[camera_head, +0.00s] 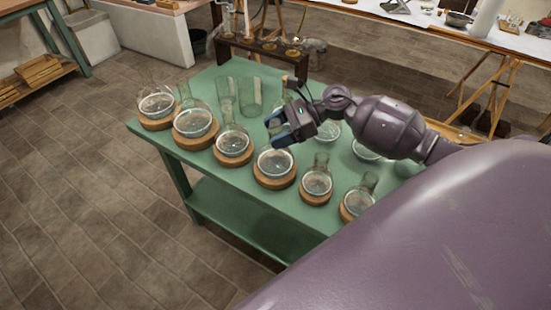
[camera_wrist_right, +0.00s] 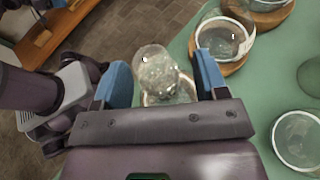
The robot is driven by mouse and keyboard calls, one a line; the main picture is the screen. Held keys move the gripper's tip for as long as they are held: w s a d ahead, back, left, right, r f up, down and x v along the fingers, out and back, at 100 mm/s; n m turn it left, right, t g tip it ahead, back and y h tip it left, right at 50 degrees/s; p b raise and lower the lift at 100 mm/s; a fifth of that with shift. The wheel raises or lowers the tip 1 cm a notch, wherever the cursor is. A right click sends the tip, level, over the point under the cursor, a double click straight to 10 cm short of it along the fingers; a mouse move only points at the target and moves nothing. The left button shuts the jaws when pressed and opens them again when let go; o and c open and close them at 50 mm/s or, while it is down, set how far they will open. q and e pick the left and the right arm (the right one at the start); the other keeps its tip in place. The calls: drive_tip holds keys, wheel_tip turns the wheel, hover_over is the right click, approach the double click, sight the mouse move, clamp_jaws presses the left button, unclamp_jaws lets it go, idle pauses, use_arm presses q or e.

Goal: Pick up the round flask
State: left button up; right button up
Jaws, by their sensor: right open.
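Several clear round flasks stand on cork rings on the green table, among them a near middle flask (camera_head: 274,163) and one left of it (camera_head: 233,143). The frames do not show which one the task means. My right gripper (camera_head: 277,130), with blue fingers, is open above the table, just behind and above the near middle flask. In the right wrist view a clear round flask (camera_wrist_right: 158,72) shows between the two open fingers, its lower part hidden by the gripper body. Contact cannot be made out. My left gripper is not in view.
Clear beakers (camera_head: 250,95) and a wooden rack (camera_head: 262,52) stand at the table's back. More flasks (camera_head: 317,182) crowd the near edge on both sides. The tiled floor (camera_head: 90,200) left of the table is clear.

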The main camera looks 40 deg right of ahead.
drive_tip(key=shift+w+a+f, duration=0.1)
drive_tip(key=shift+a, duration=0.1)
clamp_jaws()
drive_tip(key=shift+r, duration=0.25)
idle(0.4)
